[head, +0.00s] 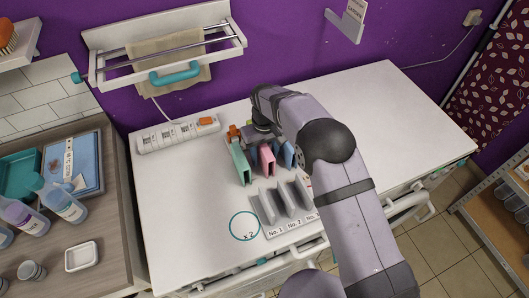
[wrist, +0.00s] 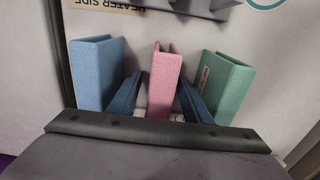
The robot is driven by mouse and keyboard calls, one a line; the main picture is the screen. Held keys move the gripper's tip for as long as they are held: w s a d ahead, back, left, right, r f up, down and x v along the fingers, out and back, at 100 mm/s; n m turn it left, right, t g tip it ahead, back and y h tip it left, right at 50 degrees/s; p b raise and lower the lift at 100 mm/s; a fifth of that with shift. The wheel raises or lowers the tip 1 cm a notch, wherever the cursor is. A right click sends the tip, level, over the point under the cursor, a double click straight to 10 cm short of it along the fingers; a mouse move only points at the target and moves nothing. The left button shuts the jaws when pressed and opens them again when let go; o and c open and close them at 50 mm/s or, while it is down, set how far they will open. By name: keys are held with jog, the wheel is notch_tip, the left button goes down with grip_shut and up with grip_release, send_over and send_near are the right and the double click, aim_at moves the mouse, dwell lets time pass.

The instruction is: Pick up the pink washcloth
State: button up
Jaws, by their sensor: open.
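The pink washcloth (head: 267,160) stands folded on the white counter, between a green cloth (head: 240,161) and a blue cloth (head: 284,155). In the wrist view the pink washcloth (wrist: 164,82) is upright in the middle, with the blue cloth (wrist: 97,75) to its left and the green cloth (wrist: 221,85) to its right. My gripper (wrist: 160,84) is open, with one dark blue finger on each side of the pink washcloth. I cannot tell whether the fingers touch it. In the head view my arm hides part of the gripper.
A grey slotted rack (head: 285,204) with numbered labels stands in front of the cloths. A power strip (head: 178,134) lies behind left. A towel rail (head: 165,60) is on the purple wall. The counter's right side (head: 400,110) is clear.

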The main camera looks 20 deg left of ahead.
grip_shut()
notch_tip(320, 180, up, 10)
jog(key=b, duration=0.3)
dwell(0.5)
jog(key=c, duration=0.8)
grip_release()
grip_shut()
jog(key=shift+r, duration=0.15)
